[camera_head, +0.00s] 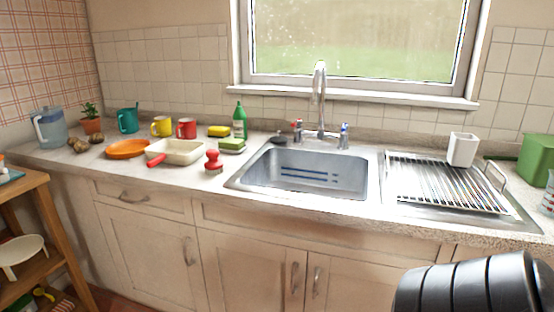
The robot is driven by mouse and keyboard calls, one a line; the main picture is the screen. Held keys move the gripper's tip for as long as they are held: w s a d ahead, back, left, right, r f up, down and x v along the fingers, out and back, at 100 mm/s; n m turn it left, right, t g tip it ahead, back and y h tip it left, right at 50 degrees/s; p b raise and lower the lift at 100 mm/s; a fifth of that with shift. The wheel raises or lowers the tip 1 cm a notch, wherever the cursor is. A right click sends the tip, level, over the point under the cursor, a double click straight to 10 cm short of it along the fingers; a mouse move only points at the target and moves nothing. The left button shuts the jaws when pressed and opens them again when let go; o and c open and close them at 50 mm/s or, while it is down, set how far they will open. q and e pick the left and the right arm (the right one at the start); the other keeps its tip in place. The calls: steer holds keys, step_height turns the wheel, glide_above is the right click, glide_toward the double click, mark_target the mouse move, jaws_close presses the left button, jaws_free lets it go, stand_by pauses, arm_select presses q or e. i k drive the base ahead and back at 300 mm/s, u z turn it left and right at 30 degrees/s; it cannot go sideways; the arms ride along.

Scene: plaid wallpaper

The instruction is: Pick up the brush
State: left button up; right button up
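A small red object with a round knob handle, which looks like the brush (213,160), stands upright on the countertop just left of the sink. Its bristles are too small to make out. Neither of my grippers is in view. A black ribbed part at the bottom right looks like a link of my arm, well away from the brush.
The sink (256,179) with its tap (319,95) lies right of the brush, and a drying rack (445,182) is farther right. A cream dish (190,152) with a red handle (156,160), a green sponge (232,145) and a green bottle (240,121) stand near the brush.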

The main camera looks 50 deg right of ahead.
mark_target(214, 165)
steer(key=z, duration=1.3)
